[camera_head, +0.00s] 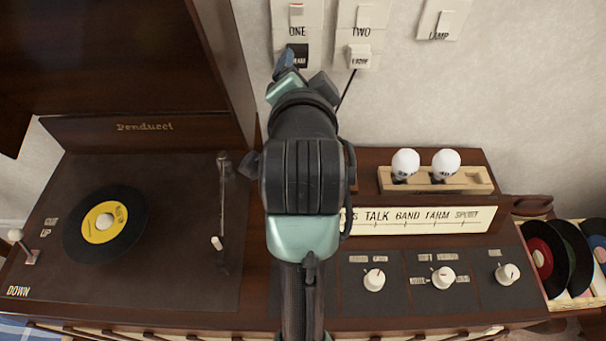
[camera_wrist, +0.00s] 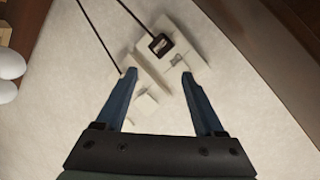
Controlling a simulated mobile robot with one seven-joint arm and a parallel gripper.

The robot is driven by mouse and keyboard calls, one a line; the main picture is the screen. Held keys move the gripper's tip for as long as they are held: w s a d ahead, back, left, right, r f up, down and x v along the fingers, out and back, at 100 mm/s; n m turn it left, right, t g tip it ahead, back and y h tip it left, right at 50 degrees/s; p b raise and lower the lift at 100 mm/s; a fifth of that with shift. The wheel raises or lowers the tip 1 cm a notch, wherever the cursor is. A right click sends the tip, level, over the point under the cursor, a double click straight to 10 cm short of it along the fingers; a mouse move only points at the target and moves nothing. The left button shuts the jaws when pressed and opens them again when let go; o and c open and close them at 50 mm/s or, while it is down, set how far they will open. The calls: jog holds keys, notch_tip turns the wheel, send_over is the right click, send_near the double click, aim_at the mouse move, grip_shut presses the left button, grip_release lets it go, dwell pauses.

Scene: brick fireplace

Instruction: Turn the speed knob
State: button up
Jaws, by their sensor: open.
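Three white knobs sit on the dark front panel in the head view: a left knob (camera_head: 374,280), a middle knob (camera_head: 443,277) and a right knob (camera_head: 508,273). Their labels are too small to read, so I cannot tell which is the speed knob. My arm hides the panel left of them. My gripper (camera_head: 304,72) is open and empty, high up near the wall, well away from the knobs. In the wrist view my gripper (camera_wrist: 159,77) has its fingers apart, pointing at the wall plates; no knob shows there.
A turntable with a black record (camera_head: 105,225) is at left, with an up/down lever (camera_head: 15,236). Wall switches marked ONE (camera_head: 297,12) and TWO (camera_head: 363,17) are above, with a plugged cord. Records (camera_head: 545,255) stand at right.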

jog(key=s+f+m+g+p, duration=0.6)
jog(key=s+f+g+p, duration=0.1)
jog(key=s+p, duration=0.25)
jog(key=s+f+m+g+p, duration=0.6)
jog(key=s+g+p, duration=0.2)
jog(key=s+p, duration=0.15)
jog(key=f+b, duration=0.1)
jog(key=f, duration=1.2)
jog(key=shift+s, duration=0.2)
jog(key=shift+c, duration=0.2)
grip_shut()
